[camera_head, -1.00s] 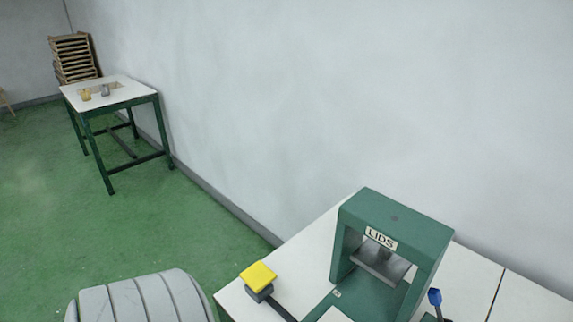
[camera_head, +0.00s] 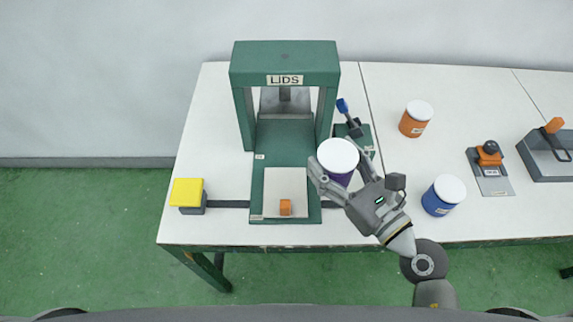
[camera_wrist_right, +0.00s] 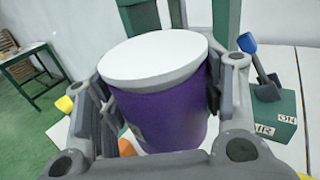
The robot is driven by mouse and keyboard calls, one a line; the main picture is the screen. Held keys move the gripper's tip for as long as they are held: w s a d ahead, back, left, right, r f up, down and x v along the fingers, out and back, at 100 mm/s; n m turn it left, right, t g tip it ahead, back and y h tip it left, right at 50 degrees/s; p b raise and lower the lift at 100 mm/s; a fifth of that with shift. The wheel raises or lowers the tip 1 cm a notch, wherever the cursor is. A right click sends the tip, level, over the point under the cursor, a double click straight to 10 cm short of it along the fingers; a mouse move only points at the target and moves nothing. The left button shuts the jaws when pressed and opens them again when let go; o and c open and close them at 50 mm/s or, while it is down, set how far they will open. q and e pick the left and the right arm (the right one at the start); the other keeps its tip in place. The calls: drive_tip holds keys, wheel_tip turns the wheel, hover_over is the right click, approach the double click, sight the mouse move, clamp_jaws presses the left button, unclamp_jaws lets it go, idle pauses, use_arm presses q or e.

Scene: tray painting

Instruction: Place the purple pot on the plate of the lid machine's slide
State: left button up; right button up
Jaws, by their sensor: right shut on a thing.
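The purple pot (camera_wrist_right: 165,115) with a white lid is held between the fingers of my right gripper (camera_wrist_right: 160,95) in the wrist view. In the head view the pot (camera_head: 338,158) shows mostly as its white lid, with my right gripper (camera_head: 340,180) shut around it. It is just right of the slide's pale plate (camera_head: 283,187) on the green lid machine (camera_head: 285,65), labelled LIDS. My left gripper is not in view.
A yellow button (camera_head: 187,193) stands left of the machine. A green box with a blue-tipped lever (camera_head: 346,112) is to its right. An orange pot (camera_head: 416,118), a blue pot (camera_head: 443,195) and grey tools (camera_head: 490,170) stand further right.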

drive_tip(key=w+a+f, duration=0.2)
drive_tip(key=w+a+f+b, duration=0.1)
drive_tip(key=w+a+f, duration=0.1)
drive_tip(key=w+f, duration=0.1)
drive_tip(key=w+a+f+b, duration=0.1)
drive_tip(key=w+a+f, duration=0.1)
drive_tip(key=shift+w+f, duration=0.15)
drive_tip(key=shift+f, duration=0.1)
drive_tip(key=shift+w+a+f+b, duration=0.1)
drive_tip(key=shift+f+b, duration=0.5)
drive_tip(key=shift+f, duration=0.3)
drive_tip(key=shift+w+a+f+b, duration=0.1)
drive_tip(key=shift+f+b, duration=0.45)
drive_tip(key=shift+f, duration=0.3)
drive_tip(key=shift+f, duration=0.2)
drive_tip(key=o, duration=1)
